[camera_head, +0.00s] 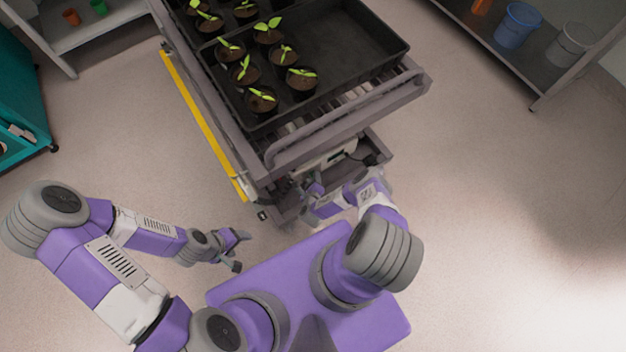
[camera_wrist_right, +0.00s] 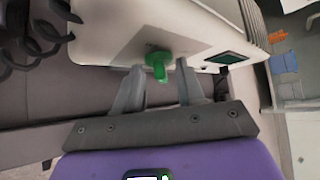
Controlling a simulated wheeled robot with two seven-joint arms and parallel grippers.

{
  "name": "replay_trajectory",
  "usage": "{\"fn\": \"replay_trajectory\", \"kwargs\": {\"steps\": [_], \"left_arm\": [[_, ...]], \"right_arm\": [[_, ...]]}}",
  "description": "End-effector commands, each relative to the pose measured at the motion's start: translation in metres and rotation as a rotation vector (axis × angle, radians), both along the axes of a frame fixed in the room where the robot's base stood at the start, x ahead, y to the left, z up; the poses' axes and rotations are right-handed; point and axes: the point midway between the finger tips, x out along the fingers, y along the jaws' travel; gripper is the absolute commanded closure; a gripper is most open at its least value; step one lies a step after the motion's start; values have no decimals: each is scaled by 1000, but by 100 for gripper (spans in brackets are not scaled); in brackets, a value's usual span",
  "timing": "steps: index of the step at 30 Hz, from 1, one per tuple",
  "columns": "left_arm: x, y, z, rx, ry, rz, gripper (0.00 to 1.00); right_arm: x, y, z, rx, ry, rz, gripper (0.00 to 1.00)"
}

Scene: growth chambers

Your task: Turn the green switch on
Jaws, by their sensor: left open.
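The green switch (camera_wrist_right: 157,64) is a small green knob on a white control box (camera_wrist_right: 200,30) in the right wrist view. My right gripper (camera_wrist_right: 160,68) is open, with one finger on each side of the knob in that view. Gaps show between the knob and the fingers; whether the tips reach around it in depth I cannot tell. In the head view the box (camera_head: 338,155) sits under the conveyor's near end, and the switch is hidden there. My left gripper (camera_head: 243,252) is open and empty above the floor, left of the conveyor's near end.
The conveyor (camera_head: 345,125) carries black trays (camera_head: 345,50) with several potted seedlings. A yellow strip (camera_head: 205,125) runs along its left side. A shelf (camera_head: 545,65) with buckets stands at upper right, and a teal cabinet (camera_head: 22,95) at left. Floor on both sides is clear.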

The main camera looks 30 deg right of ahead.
Motion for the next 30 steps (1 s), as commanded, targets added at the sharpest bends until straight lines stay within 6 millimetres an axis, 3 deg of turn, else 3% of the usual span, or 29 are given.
{"fn": "replay_trajectory", "kwargs": {"steps": [8, 15, 30], "left_arm": [[0, 0, 0, 0, 0, 0, 33], [0, 0, 0, 0, 0, 0, 33], [0, 0, 0, 0, 0, 0, 33]], "right_arm": [[1, -1, 0, -1, 0, 1, 63], [1, -1, 0, -1, 0, 1, 97], [1, -5, 3, 152, 10, -1, 97]]}}
